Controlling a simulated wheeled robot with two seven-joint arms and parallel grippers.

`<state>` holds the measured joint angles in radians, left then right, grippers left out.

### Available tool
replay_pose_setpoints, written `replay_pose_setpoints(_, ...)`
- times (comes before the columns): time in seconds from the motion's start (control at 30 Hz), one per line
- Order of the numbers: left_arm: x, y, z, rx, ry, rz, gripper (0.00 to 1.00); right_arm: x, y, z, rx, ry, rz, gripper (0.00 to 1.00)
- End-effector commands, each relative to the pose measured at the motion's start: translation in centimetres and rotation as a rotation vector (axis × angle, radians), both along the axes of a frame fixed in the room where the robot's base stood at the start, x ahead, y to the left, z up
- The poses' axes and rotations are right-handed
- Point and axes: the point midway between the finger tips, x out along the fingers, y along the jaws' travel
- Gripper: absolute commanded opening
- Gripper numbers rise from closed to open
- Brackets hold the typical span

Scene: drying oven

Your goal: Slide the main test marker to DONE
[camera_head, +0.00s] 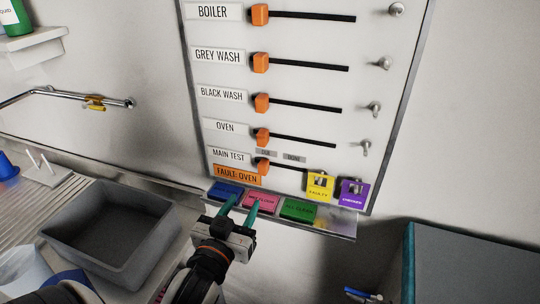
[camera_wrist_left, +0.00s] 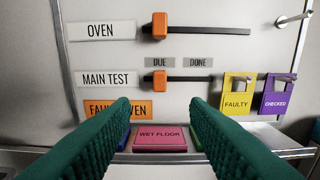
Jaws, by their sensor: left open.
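The main test marker, an orange slider (camera_head: 262,165), sits at the left end of its black slot on the white board, under the DUE label (camera_head: 265,152). The DONE label (camera_head: 294,158) is to its right. In the left wrist view the marker (camera_wrist_left: 161,76) is centred beyond the fingers, with DUE (camera_wrist_left: 160,62) above it and DONE (camera_wrist_left: 198,62) to the right. My left gripper (camera_head: 239,206) is open and empty, below the marker and in front of the shelf of cards. Its green fingers (camera_wrist_left: 165,125) stand apart on both sides of the lower view. My right gripper is not in view.
Yellow FAULTY (camera_head: 320,187) and purple CHECKED (camera_head: 353,193) tags hang right of the main test slot. Blue, pink and green cards (camera_head: 299,210) lie on the ledge below. A grey basin (camera_head: 112,225) is at left. Other orange sliders (camera_head: 262,136) sit above.

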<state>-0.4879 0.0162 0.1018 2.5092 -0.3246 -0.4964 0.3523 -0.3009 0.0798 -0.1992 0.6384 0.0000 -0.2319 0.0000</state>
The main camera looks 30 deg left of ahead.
Motion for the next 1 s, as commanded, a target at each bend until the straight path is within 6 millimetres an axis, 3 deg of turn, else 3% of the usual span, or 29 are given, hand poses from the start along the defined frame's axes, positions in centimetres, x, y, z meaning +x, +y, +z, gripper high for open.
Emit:
replay_pose_setpoints(0.27, 2.0, 0.5, 0.3, 0.005, -0.016, -0.002, 0.42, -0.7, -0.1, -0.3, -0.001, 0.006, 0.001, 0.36)
replay_pose_setpoints(0.7, 10.0, 2.4, 0.3, 0.005, -0.011, -0.001, 0.42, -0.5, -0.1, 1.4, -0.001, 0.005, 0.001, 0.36)
replay_pose_setpoints(1.0, 11.7, 2.8, 0.1, 0.003, -0.011, -0.001, 0.42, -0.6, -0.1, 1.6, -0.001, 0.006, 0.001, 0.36)
